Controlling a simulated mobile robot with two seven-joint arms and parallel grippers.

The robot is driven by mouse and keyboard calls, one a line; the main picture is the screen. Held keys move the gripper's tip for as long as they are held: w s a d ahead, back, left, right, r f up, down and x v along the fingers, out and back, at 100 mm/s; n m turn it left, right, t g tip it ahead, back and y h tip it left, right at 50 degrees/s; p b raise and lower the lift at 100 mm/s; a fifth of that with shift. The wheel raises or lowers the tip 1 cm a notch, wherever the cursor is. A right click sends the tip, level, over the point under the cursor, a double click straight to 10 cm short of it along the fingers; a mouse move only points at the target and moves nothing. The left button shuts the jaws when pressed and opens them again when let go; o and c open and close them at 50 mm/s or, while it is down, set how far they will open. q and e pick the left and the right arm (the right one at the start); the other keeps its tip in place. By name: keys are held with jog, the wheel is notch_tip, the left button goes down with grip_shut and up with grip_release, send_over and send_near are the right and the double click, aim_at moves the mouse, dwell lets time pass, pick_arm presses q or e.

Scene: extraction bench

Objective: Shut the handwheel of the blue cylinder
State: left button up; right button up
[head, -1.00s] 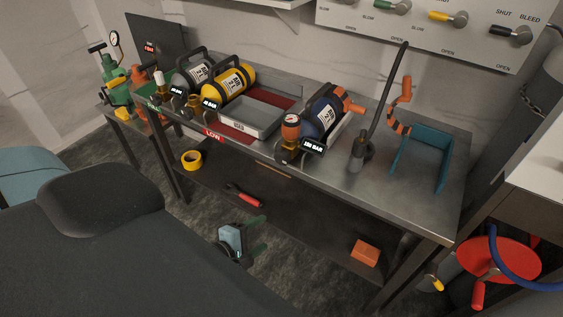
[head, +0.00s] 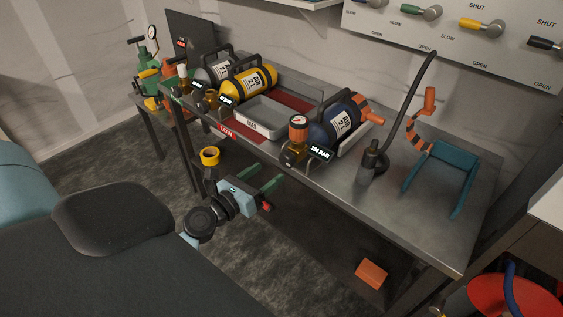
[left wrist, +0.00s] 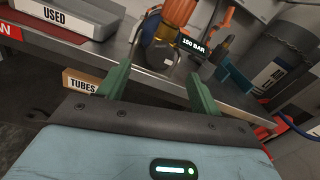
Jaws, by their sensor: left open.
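The blue cylinder (head: 335,118) lies on its side on the steel bench. The valve also shows in the left wrist view (left wrist: 160,55), beyond and between my fingertips. My left gripper (head: 273,176) is open and empty, in front of the bench edge, to the left of and lower than the valve. Its green fingers (left wrist: 159,73) point toward the bench and touch nothing. My right gripper is not in view.
A yellow cylinder (head: 248,84) and a grey one lie further left, with a grey tray (head: 268,127) between them and the blue one. A black hose stand (head: 372,160) and teal bracket (head: 452,153) are to the right. The bench's front edge lies beyond my gripper.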

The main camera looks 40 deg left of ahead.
aim_at(284, 161)
pick_arm(q)
jog(key=w, duration=0.7)
jog(key=shift+d, duration=0.3)
jog(key=shift+s, duration=0.1)
jog(key=c, duration=1)
jog(key=shift+m, duration=0.3)
